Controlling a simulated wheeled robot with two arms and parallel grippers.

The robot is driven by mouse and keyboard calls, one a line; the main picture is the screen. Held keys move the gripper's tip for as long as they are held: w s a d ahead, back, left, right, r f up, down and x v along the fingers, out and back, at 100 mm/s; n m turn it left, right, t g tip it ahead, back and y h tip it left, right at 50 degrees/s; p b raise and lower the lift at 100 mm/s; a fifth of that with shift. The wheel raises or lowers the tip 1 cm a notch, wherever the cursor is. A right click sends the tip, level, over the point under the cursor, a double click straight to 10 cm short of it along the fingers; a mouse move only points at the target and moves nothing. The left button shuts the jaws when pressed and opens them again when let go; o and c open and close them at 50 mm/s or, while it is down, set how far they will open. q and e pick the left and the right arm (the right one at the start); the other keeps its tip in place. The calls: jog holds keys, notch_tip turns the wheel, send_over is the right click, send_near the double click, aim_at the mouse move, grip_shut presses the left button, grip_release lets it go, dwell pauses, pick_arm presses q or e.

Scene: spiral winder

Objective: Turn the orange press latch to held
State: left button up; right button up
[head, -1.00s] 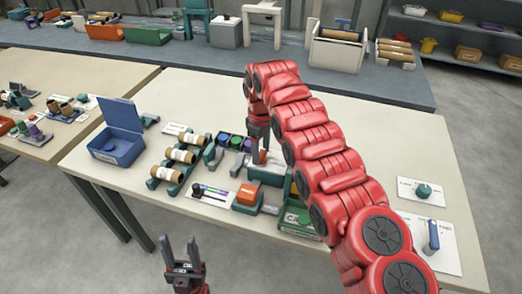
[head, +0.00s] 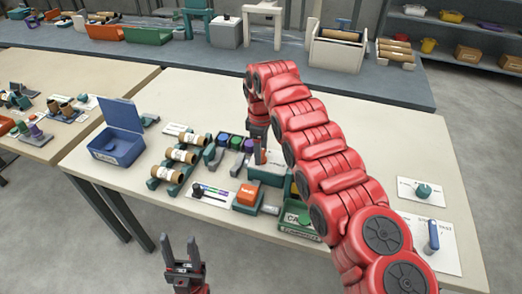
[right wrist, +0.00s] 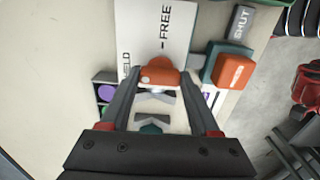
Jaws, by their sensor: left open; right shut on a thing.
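The orange press latch (right wrist: 158,73) shows in the right wrist view between the fingertips of my right gripper (right wrist: 157,80), which is shut on it. A white card beside it reads FREE, with a second, partly hidden word ending in ELD. I cannot tell exactly which mark the latch points to. In the head view my right gripper (head: 258,145) is low over the middle of the table, and the latch is mostly hidden there. My left gripper (head: 184,262) is open and empty in front of the table's near edge.
An orange block on a teal base (right wrist: 230,68), near a SHUT label, sits close beside the latch. A green tray (head: 299,221) is near the front edge. Rolls on a rack (head: 175,165) and an open blue box (head: 118,143) stand left. The table's right part holds two knob cards.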

jog(key=o, duration=1.4)
jog(key=shift+c, duration=0.2)
jog(key=shift+r, duration=0.15)
jog(key=shift+r, duration=0.3)
notch_tip(320, 180, up, 5)
jog(key=shift+a+r+p, duration=0.15)
jog(key=shift+r+p, duration=0.05)
jog(key=shift+p, duration=0.7)
notch_tip(320, 180, up, 11)
jog(key=p, duration=1.1)
jog(key=shift+r, duration=0.15)
